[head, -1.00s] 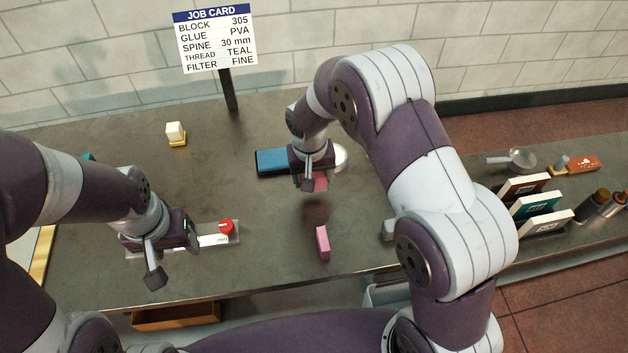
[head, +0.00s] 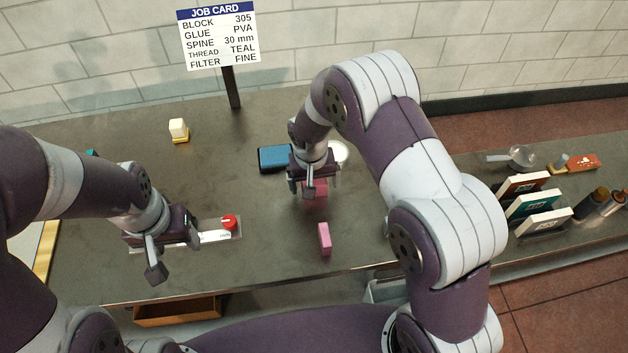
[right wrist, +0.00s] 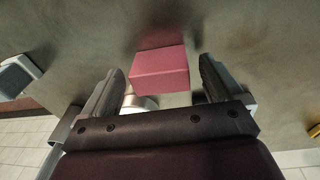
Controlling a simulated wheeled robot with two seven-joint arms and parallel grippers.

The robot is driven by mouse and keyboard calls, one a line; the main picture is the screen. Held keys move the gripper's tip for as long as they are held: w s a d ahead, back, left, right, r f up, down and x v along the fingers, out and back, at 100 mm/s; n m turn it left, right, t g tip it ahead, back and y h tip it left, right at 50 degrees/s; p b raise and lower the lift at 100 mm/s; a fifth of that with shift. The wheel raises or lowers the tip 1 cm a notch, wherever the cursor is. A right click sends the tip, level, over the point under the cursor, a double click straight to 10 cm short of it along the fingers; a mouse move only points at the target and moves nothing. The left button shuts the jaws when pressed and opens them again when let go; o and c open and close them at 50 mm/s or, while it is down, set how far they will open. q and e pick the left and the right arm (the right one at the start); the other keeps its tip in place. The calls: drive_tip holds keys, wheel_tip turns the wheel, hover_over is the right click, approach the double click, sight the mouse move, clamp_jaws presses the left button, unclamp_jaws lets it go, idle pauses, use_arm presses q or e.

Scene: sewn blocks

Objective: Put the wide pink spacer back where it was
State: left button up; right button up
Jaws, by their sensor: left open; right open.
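A wide pink block (head: 316,193), which looks like the wide pink spacer, is at my right gripper (head: 315,187), at or close above the bench top. The right wrist view shows the pink block (right wrist: 160,70) between the two open fingers of the right gripper (right wrist: 160,88), with a small gap on each side. A second, narrower pink block (head: 325,239) stands upright nearer the bench's front edge. My left gripper (head: 172,248) is open and empty at the left, near a white strip with a red knob (head: 229,222).
A blue block (head: 275,159) and a round pale dish (head: 339,152) lie just behind the right gripper. A cream-and-yellow piece (head: 179,130) stands at the back left. Books (head: 533,205) stand at the right. Bench top (head: 250,195) between the grippers is clear.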

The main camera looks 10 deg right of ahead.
wheel_tip(320, 180, up, 11)
drive_tip(key=s+b, duration=0.1)
drive_tip(key=b, duration=0.1)
drive_tip(key=s+d, duration=0.4)
drive_tip(key=s, duration=0.4)
drive_tip(key=s+d, duration=0.4)
drive_tip(key=s, duration=0.4)
drive_tip(key=shift+d+r+n+y, duration=0.3)
drive_tip(key=shift+d+r+y, duration=0.05)
drive_tip(key=shift+r+y, duration=0.05)
drive_tip(key=shift+s, duration=0.2)
